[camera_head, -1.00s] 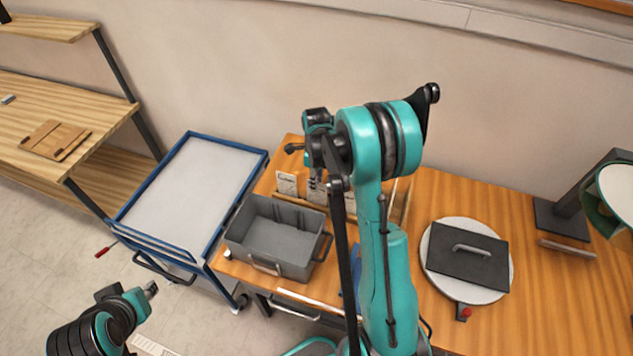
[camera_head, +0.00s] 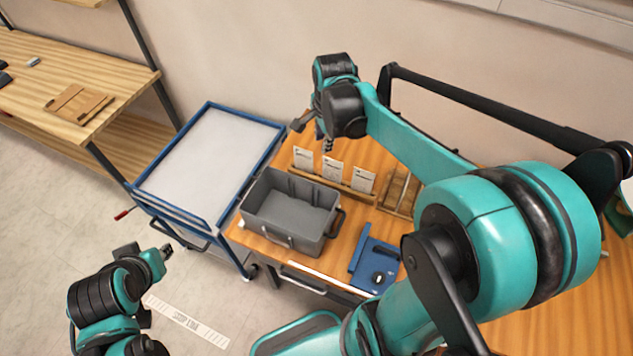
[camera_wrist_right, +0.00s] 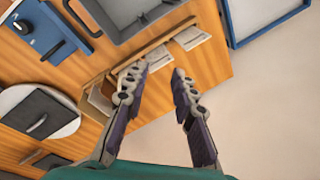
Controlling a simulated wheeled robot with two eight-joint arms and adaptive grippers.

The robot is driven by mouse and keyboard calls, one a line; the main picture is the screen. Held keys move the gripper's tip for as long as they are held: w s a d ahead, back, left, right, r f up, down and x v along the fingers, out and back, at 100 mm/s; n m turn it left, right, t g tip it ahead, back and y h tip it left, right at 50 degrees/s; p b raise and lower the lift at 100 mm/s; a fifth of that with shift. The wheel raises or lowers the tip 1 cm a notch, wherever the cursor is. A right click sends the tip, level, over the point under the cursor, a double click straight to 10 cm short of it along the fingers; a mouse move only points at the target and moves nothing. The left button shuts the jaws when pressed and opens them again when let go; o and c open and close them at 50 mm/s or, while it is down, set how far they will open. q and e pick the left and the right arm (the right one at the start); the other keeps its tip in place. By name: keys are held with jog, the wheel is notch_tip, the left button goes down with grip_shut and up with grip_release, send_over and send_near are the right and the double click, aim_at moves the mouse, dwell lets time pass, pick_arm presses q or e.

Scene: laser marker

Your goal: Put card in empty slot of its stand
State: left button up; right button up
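Three white cards stand upright in a wooden stand (camera_head: 350,190) at the back of the wooden desk: a left card (camera_head: 303,158), a middle card (camera_head: 333,171) and a right card (camera_head: 363,180). I cannot make out an empty slot. My right gripper (camera_head: 327,140) is above the stand, near the left and middle cards. In the right wrist view its fingers (camera_wrist_right: 158,82) are apart with nothing between them; two cards (camera_wrist_right: 191,38) (camera_wrist_right: 157,57) lie beyond, and one finger covers part of the stand. My left gripper (camera_head: 166,250) is low at left, its fingers too small to read.
A grey bin (camera_head: 290,212) stands just in front of the stand. A wooden rack (camera_head: 399,194) is right of it, and a blue device (camera_head: 374,264) nearer the front edge. A blue-framed cart (camera_head: 208,168) stands left of the desk. My right arm hides much of the desk's right side.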

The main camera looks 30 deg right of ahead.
jog(key=s+a+n+t, duration=0.4)
jog(key=s+a+n, duration=0.4)
jog(key=s+n, duration=0.5)
jog(key=r+n, duration=0.1)
jog(key=n, duration=0.4)
jog(key=shift+s+a+t, duration=0.15)
jog(key=shift+a+t, duration=0.25)
jog(key=shift+f, duration=0.1)
